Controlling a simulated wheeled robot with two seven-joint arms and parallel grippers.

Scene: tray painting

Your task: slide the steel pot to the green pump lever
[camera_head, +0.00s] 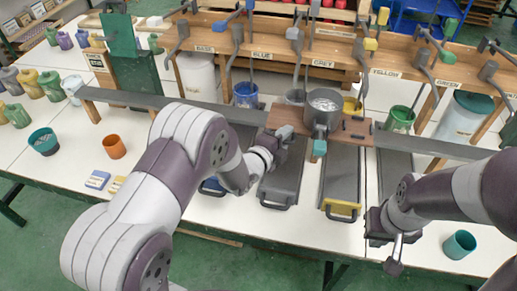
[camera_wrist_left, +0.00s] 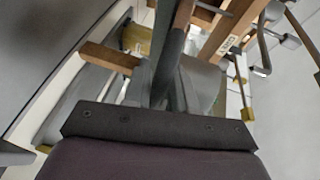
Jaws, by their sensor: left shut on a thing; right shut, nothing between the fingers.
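The steel pot (camera_head: 323,103) stands upright on a small wooden carriage (camera_head: 362,131) on the grey rail, in front of the grey and yellow stations. A short grip with a teal end hangs at the pot's front. My left gripper (camera_head: 284,141) is shut at the carriage's left end, left of the pot; its fingers hide what exactly they hold. My right gripper (camera_head: 393,264) is shut and empty, low at the front right, apart from the pot. The green pump lever, with its teal-green tip (camera_head: 449,56), is at the back, right of the pot.
The grey rail (camera_head: 440,147) continues right past the green bucket (camera_head: 398,119). Several trays with handles lie in front of the rail, one with a yellow handle (camera_head: 341,210). A teal cup (camera_head: 459,244) stands near my right gripper. An orange cup (camera_head: 114,146) is at the left.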

